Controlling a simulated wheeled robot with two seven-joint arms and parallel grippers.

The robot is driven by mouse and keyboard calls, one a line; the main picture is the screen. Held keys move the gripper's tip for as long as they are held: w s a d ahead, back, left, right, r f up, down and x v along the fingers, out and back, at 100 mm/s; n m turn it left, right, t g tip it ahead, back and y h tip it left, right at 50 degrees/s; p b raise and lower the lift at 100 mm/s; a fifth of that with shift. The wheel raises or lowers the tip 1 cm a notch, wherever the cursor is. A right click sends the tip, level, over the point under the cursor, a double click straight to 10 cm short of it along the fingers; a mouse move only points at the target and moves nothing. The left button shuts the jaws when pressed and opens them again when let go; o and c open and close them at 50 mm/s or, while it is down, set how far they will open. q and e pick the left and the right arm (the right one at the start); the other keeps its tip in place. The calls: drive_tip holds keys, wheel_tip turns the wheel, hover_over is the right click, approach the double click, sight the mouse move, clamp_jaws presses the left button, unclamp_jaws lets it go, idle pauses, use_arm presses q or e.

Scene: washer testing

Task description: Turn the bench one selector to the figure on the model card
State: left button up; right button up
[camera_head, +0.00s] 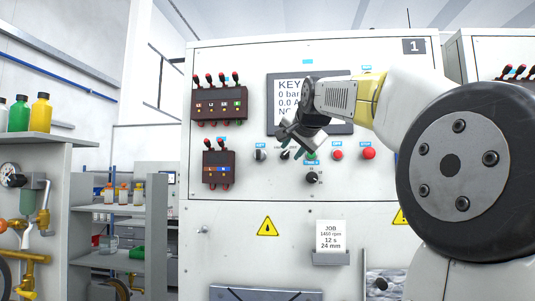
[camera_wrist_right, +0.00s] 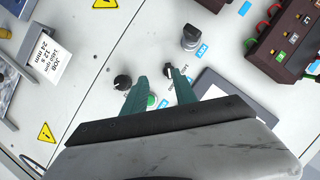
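The bench one panel (camera_head: 225,175) is white, with a "1" plate at its upper right. A black selector knob (camera_head: 312,179) with small marks around it sits low on the panel. It also shows in the wrist view (camera_wrist_right: 123,82), left of the fingers; its setting is too small to read. The job card (camera_head: 330,234) reads 1450 rpm, 12 s, 24 mm; it also shows in the wrist view (camera_wrist_right: 45,56). My right gripper (camera_head: 298,143) is open and empty in front of the panel. Its teal fingers (camera_wrist_right: 159,75) straddle the green button (camera_wrist_right: 151,101). My left gripper is out of view.
A small black switch (camera_wrist_right: 168,72) lies close to the right-hand fingertip. A larger knob (camera_head: 260,155), a red button (camera_head: 337,155) and a red mushroom button (camera_head: 368,154) share the row. My arm partly covers the screen (camera_head: 285,118). Terminal blocks with red-topped leads (camera_head: 219,104) stand left.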

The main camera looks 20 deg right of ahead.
sight(285, 153)
drive_tip(key=w, duration=0.3)
drive_tip(key=w+d, duration=0.1)
drive_tip(key=w, duration=0.5)
drive_tip(key=shift+d+f, duration=0.15)
drive_tip(key=shift+d, duration=0.2)
clamp_jaws()
